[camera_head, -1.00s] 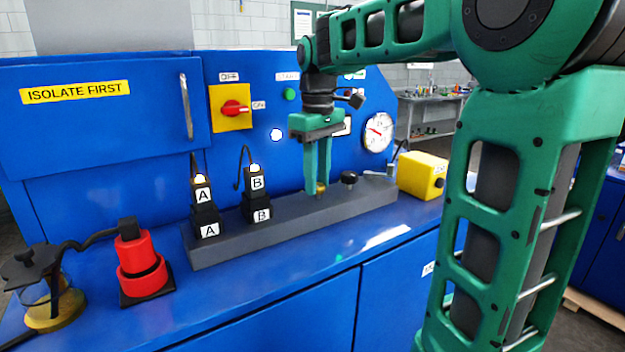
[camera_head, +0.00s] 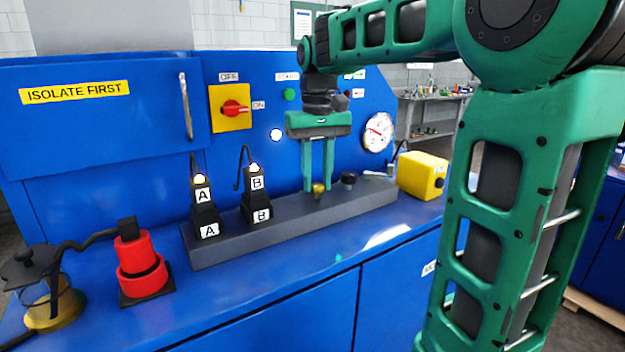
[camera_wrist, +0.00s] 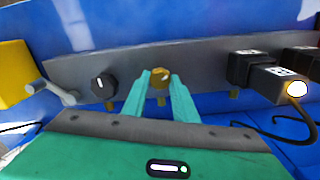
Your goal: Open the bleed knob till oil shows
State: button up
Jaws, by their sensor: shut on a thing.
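The bleed knob, a small brass knob (camera_head: 319,190), sits on the grey manifold bar (camera_head: 350,206). It shows as a faceted brass head (camera_wrist: 160,73) in the wrist view. My gripper (camera_head: 317,184) points down from above, with its two green fingers on either side of the knob; in the wrist view the fingertips (camera_wrist: 161,80) are shut on it. A glass jar (camera_head: 48,302) with a black lid stands at far left, amber in its lower part. A dark hose runs from it to a red cylinder (camera_head: 140,262). I cannot make out oil at the knob.
A black knob (camera_head: 349,179) and a grey lever (camera_head: 378,174) are close right of the brass knob. Plugs A (camera_head: 203,205) and B (camera_head: 257,195) stand on the bar's left. A yellow box (camera_head: 423,175) is at right. The bench front is clear.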

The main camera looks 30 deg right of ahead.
aim_at(316, 184)
jog(key=shift+r, duration=0.1)
jog(key=o, duration=1)
jog(key=shift+o, duration=0.2)
notch_tip(316, 184, up, 11)
jog(key=shift+w, duration=0.1)
